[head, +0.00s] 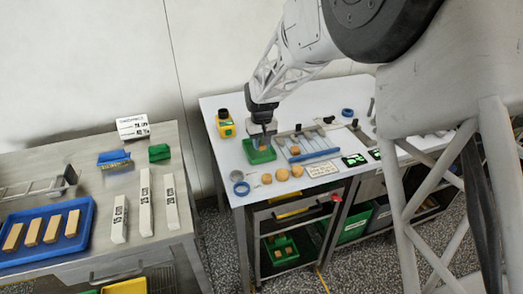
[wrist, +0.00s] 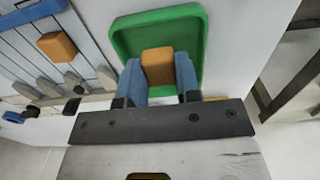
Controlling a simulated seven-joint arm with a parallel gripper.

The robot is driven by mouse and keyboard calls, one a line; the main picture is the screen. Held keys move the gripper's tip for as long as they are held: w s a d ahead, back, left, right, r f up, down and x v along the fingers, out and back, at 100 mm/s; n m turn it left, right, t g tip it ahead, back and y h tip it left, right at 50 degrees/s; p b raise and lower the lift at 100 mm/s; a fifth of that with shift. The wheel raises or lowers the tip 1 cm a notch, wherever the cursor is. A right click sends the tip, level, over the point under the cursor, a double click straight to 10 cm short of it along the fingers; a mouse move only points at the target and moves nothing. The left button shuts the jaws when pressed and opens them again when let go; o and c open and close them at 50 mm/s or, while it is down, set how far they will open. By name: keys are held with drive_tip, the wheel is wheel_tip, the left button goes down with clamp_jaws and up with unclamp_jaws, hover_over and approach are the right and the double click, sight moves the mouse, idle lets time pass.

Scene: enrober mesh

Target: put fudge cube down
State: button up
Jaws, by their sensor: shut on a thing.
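My gripper (wrist: 161,75) has two blue fingers shut on an orange-brown fudge cube (wrist: 158,66). The cube is over the green tray (wrist: 195,18), within its rim in the wrist view; I cannot tell whether it touches the tray floor. In the head view my gripper (head: 261,142) points down at the green tray (head: 262,158) on the white table, and the fingers largely hide the held cube. Another cube (head: 295,150) sits on the slatted mesh rack to the right, also seen in the wrist view (wrist: 57,46).
A yellow device (head: 225,124) stands left of the green tray. A blue bar (head: 315,155) fronts the rack. A separate steel table (head: 190,222) at left carries a blue tray (head: 88,215).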

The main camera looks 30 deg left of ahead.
sight(262, 150)
drive_tip(key=shift+f, duration=1.75)
drive_tip(key=shift+f, duration=0.1)
drive_tip(key=o, duration=0.7)
wheel_tip(262, 150, up, 12)
drive_tip(key=shift+r, duration=0.15)
idle(0.4)
